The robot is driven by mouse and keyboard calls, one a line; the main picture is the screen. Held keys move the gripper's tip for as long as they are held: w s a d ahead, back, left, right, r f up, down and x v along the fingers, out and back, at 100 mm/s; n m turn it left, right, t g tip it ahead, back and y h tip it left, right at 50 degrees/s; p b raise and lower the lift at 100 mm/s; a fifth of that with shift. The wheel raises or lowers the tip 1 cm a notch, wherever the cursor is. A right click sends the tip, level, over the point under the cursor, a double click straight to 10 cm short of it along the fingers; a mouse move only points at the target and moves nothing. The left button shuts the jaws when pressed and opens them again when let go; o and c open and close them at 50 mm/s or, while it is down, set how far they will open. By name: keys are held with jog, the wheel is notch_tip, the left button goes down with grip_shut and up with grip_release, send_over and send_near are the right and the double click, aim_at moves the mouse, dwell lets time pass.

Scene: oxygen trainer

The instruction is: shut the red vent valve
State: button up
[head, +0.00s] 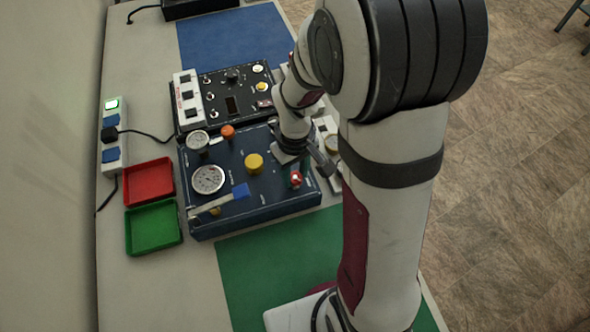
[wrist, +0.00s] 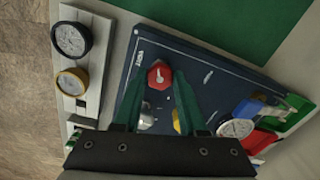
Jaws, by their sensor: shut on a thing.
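The red vent valve (head: 296,179) is a small red knob with a white mark, near the front right corner of the dark blue panel (head: 225,215). In the wrist view the red vent valve (wrist: 160,74) sits between the two green fingertips, beside white lettering on the panel. My gripper (head: 294,171) reaches down over it from behind. In the wrist view my gripper (wrist: 159,80) is shut on the valve, one finger on each side. The head view shows the knob's near side, while the fingers are partly hidden by my arm.
The panel also bears a yellow knob (head: 254,163), an orange knob (head: 228,131), a large gauge (head: 208,179) and a blue-handled lever (head: 240,190). A red tray (head: 149,181) and a green tray (head: 153,227) lie left. A black-rimmed gauge (wrist: 71,39) stands beside the panel.

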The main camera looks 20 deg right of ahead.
grip_shut()
jog(key=shift+m, duration=0.3)
jog(key=m, duration=0.5)
jog(key=shift+m, duration=0.3)
jog(key=m, duration=1.2)
jog(key=shift+m, duration=2.8)
